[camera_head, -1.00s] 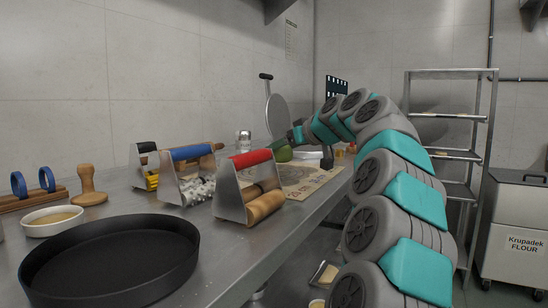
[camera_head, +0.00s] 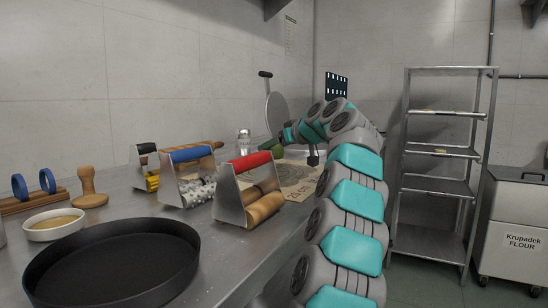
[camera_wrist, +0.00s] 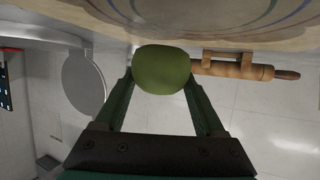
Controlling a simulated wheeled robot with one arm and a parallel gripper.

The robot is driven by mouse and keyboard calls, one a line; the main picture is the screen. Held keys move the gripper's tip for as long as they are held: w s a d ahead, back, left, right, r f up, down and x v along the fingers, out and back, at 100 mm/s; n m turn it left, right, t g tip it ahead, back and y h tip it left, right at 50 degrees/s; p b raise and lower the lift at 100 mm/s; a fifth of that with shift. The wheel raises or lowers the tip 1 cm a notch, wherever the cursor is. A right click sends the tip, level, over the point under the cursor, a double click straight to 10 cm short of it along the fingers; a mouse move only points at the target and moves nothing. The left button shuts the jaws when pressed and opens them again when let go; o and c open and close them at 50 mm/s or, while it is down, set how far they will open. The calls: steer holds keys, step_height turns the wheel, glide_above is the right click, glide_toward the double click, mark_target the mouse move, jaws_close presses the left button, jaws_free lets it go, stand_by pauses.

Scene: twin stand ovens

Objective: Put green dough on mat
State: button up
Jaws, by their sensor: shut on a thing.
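The green dough (camera_wrist: 162,70) is a rounded lump held between the two dark green fingers of my gripper (camera_wrist: 164,88) in the wrist view. In the head view the dough (camera_head: 277,149) shows small at the far part of the counter, partly hidden by my gripper (camera_head: 281,143). The mat (camera_head: 296,189) is tan with printed circles and lies flat on the counter, nearer than the dough; my arm partly covers its right side. In the wrist view the mat (camera_wrist: 225,22) fills the top, and the dough overlaps its edge; I cannot tell whether they touch.
Red (camera_head: 248,190), blue (camera_head: 187,177) and black-handled (camera_head: 146,166) roller tools stand left of the mat. A round black pan (camera_head: 112,262) and a bowl (camera_head: 53,224) are in front. A rolling pin (camera_wrist: 237,67) and a round metal plate (camera_wrist: 83,83) show in the wrist view.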

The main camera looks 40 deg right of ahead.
steer(key=shift+f, duration=1.65)
steer(key=o, duration=1)
steer(key=shift+c, duration=0.2)
steer(key=shift+s, duration=0.1)
steer(key=b+v, duration=0.1)
steer(key=v, duration=1.1)
